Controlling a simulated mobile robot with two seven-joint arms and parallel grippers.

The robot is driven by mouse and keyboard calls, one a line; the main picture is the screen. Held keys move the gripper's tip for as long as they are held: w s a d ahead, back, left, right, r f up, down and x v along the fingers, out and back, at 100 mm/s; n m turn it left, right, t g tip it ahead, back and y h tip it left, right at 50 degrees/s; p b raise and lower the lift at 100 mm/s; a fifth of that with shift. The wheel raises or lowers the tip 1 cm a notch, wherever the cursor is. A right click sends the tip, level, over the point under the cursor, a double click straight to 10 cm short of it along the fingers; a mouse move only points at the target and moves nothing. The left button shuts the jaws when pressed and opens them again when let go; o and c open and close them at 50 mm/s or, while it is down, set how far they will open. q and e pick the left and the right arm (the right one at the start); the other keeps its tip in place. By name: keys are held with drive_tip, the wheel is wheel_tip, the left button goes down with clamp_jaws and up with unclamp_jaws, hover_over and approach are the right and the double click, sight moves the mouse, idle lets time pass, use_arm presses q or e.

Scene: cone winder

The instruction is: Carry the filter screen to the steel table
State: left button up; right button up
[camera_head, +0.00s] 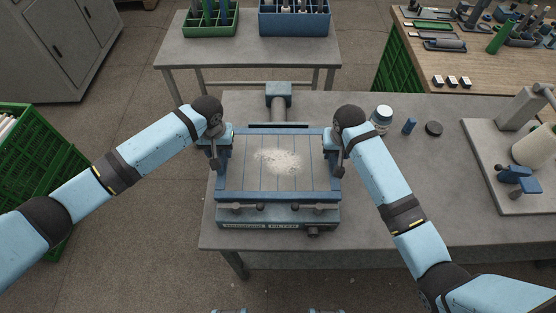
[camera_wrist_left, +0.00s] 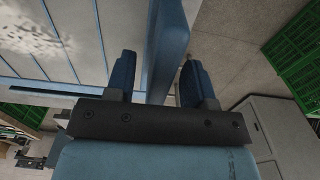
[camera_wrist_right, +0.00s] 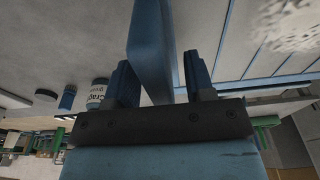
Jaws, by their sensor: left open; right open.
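The filter screen (camera_head: 250,180) is a blue-framed panel with a pale slatted face and a patch of whitish lint in its middle. It sits at the filter unit (camera_head: 275,225) on the grey table. My left gripper (camera_head: 215,160) is at its left frame bar; in the left wrist view the open fingers (camera_wrist_left: 155,80) stand on either side of the blue bar (camera_wrist_left: 165,45). My right gripper (camera_head: 336,158) is at the right bar; in the right wrist view its open fingers (camera_wrist_right: 160,80) straddle the bar (camera_wrist_right: 151,45). Whether the fingers touch the bars is unclear.
A grey table (camera_head: 245,52) at the back holds a green crate (camera_head: 210,32) and a blue crate (camera_head: 294,22). A jar (camera_head: 381,119), a blue cylinder (camera_head: 409,126) and a black puck (camera_head: 433,129) stand right of my right arm. A green crate (camera_head: 35,150) is at left.

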use_arm(q)
drive_tip(key=shift+f, duration=0.4)
use_arm(e)
drive_tip(key=shift+f, duration=0.4)
use_arm(q)
clamp_jaws()
use_arm(e)
clamp_jaws()
use_arm(q)
drive_tip(key=shift+r, duration=0.1)
use_arm(e)
drive_tip(key=shift+w+r, duration=0.1)
